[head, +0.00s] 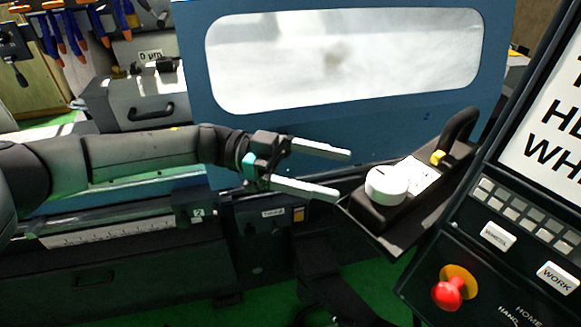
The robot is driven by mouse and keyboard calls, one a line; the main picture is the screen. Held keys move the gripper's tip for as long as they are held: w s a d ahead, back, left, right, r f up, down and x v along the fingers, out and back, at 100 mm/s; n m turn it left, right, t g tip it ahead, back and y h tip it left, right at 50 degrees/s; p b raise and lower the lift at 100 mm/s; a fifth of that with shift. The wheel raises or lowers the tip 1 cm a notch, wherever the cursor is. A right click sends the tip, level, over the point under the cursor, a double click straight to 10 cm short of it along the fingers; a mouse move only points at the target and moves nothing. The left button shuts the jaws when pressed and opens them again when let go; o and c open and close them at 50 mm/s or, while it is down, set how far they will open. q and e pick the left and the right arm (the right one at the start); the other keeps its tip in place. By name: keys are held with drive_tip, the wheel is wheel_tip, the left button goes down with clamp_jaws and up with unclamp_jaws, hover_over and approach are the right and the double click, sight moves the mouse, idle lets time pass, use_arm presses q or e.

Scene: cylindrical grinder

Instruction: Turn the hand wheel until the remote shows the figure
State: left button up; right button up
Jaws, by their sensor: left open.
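The remote (402,222) is a dark box on the right side of the head view, beside the control panel. A white round hand wheel (387,186) sits upright at its near left end. A white plate (424,172) lies beyond the wheel, with marks too small to read. My left gripper (345,175) is open and empty. Its two pale fingers point right towards the wheel, with their tips just left of it and seemingly apart from it. My right gripper is not in view.
A blue machine door (340,128) with a whitish window stands behind. The control panel (500,235) with a red emergency button (449,293) fills the right side. A yellow button (438,157) and a black handle (460,127) rise at the remote's far end.

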use_arm(q)
drive_tip(key=b+v, duration=0.1)
drive_tip(key=v, duration=0.5)
idle(1.6)
